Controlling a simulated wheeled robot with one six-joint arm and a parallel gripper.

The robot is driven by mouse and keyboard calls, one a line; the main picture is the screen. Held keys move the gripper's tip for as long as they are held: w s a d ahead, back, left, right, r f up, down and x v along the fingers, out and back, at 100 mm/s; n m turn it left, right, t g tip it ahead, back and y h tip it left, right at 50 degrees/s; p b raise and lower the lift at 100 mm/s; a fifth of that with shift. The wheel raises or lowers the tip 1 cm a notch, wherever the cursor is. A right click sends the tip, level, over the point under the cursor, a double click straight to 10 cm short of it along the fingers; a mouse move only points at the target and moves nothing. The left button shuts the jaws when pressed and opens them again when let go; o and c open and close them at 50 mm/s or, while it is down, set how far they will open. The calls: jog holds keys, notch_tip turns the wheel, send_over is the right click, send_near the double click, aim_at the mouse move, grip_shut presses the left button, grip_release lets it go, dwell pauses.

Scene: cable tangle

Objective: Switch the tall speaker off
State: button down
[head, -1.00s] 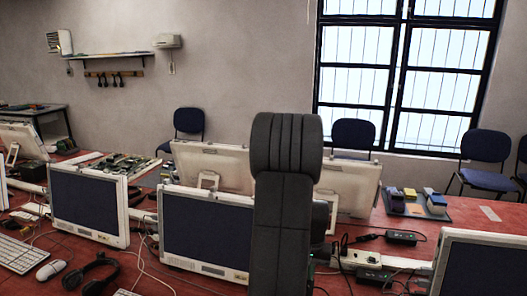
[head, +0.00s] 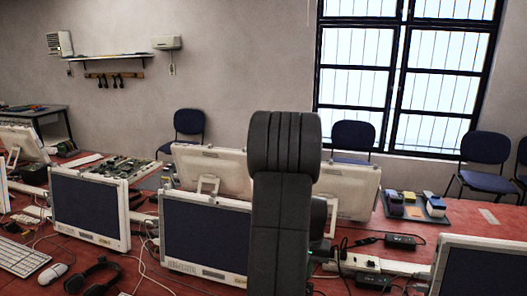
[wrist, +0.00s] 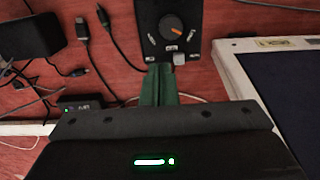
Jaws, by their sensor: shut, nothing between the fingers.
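In the wrist view a dark upright panel (wrist: 172,28) has an orange-marked round knob and several small light labels or controls; it may be the tall speaker, but its full shape is cut off by the top edge. A small pale grey piece (wrist: 179,59) sits at its lower right edge. My gripper (wrist: 160,68) is shut and empty, its green fingers just below the panel's lower edge; I cannot tell whether they touch it. In the head view my arm hides the gripper, and a dark object (head: 318,218) shows only partly behind the arm.
A monitor (wrist: 268,45) stands close on the right in the wrist view. A black box (wrist: 30,36) and loose cables with plugs (wrist: 84,32) lie to the left. In the head view, a power strip (head: 358,262) and black adapter (head: 400,242) lie right of my arm.

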jog(key=shift+d+r+p, duration=0.15)
jog(key=shift+r+p, duration=0.8)
jog(key=shift+r, duration=0.7)
jog(key=shift+s, duration=0.1)
